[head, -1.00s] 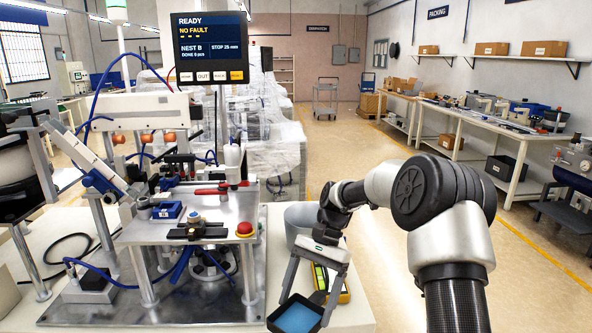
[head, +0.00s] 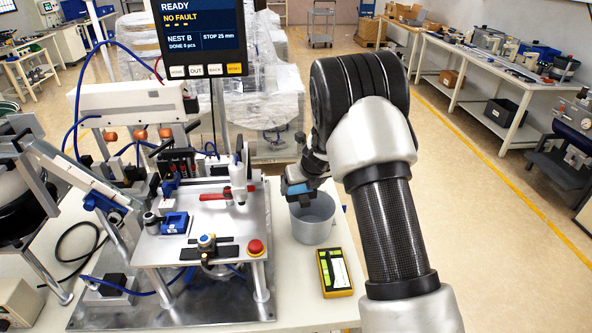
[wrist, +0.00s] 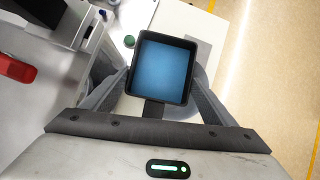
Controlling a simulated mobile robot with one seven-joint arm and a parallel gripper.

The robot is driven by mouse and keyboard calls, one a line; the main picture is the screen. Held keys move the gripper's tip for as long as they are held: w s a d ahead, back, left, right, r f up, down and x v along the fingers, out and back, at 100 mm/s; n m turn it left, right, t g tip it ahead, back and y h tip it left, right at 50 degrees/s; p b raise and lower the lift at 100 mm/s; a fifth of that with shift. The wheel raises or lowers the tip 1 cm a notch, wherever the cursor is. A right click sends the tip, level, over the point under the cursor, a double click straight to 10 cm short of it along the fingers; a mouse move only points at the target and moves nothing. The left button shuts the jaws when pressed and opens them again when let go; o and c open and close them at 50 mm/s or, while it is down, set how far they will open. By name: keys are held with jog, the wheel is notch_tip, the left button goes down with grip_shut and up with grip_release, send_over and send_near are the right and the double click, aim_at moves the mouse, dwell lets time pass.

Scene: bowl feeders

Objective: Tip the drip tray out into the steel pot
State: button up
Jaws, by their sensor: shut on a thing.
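The drip tray (wrist: 188,72) is a small square black tray with blue liquid in it. My gripper (wrist: 155,100) is shut on it, with a finger on either side of its near end in the wrist view. In the head view the tray (head: 298,189) is over the rim of the steel pot (head: 315,232), and my arm hides part of it. The pot is a round grey open vessel, upright on the pale bench. In the wrist view the pot (wrist: 203,82) is mostly hidden behind the tray. The liquid still covers the tray floor.
The feeder plate (head: 220,222) with a red stop button (head: 255,247) stands left of the pot. A display (head: 200,38) hangs behind it. The floor to the right is open.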

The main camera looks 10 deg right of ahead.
jog(key=shift+w, duration=0.25)
jog(key=shift+d+m, duration=0.15)
jog(key=shift+m, duration=0.15)
jog(key=shift+s+d+f+y, duration=0.15)
jog(key=shift+d+y, duration=0.1)
jog(key=shift+y, duration=0.25)
jog(key=y, duration=0.2)
jog(key=d+f+m+y, duration=0.1)
jog(key=shift+f+m+y+b, duration=0.3)
jog(key=shift+y+b, duration=0.1)
jog(key=shift+r+y+b, duration=0.1)
jog(key=shift+y+b, duration=0.2)
jog(key=shift+d+m+y+b, duration=0.3)
jog(key=shift+m+y+b, duration=0.1)
jog(key=shift+y+b, duration=0.75)
jog(key=y, duration=0.1)
jog(key=d+m+y+b, duration=0.1)
jog(key=shift+w+d+t+y, duration=0.15)
jog(key=shift+w+t+y, duration=0.05)
jog(key=shift+t+y, duration=0.2)
jog(key=shift+d+r+m+y+b, duration=0.1)
jog(key=shift+d+m+y+b, duration=0.1)
jog(key=shift+m+y+b, duration=0.3)
